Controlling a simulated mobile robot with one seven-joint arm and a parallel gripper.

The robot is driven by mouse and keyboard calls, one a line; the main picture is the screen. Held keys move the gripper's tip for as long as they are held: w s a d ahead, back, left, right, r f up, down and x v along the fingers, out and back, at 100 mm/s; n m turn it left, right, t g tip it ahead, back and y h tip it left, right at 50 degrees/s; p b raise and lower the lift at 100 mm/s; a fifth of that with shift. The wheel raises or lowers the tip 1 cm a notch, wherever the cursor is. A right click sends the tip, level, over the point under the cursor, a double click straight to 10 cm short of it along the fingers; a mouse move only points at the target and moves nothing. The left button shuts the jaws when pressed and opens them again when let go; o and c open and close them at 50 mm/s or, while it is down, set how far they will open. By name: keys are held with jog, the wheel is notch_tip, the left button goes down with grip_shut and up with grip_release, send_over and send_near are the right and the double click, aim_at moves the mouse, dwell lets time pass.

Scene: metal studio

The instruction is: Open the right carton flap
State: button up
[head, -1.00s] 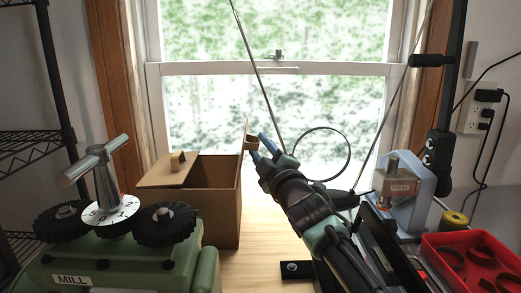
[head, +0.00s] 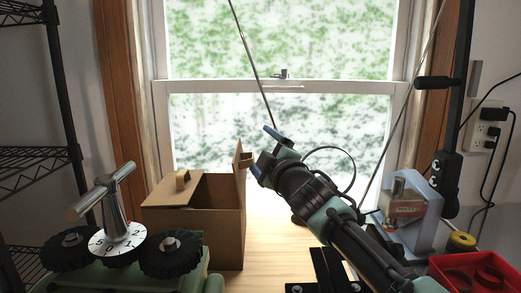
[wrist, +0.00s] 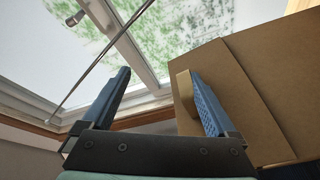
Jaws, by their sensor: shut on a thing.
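The brown carton (head: 215,235) stands on the wooden table, left of centre in the head view. Its left flap (head: 160,192) lies over part of the top and has a small block handle (head: 182,180). Its right flap (head: 238,160) stands roughly upright at the right edge. The right flap's handle (head: 245,157) sticks out to the right, by my gripper (head: 265,153). In the wrist view this handle (wrist: 184,93) lies against the right finger of my gripper (wrist: 160,98). The fingers look well apart there, and the left finger's contact is not visible.
A green mill (head: 150,282) with black knobs stands at the front left. A blue-grey press (head: 425,215) and a red tray (head: 485,270) are at the right. A window is behind the carton. Bare table (head: 270,255) shows right of the carton.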

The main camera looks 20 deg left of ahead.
jog(key=shift+d+r, duration=0.3)
jog(key=shift+r, duration=0.35)
jog(key=shift+c, duration=0.6)
jog(key=f+v, duration=0.1)
jog(key=v, duration=1.4)
jog(key=shift+a+f+b, duration=0.15)
jog(key=shift+a+b, duration=0.05)
jog(key=shift+b, duration=0.25)
jog(key=shift+s, duration=0.15)
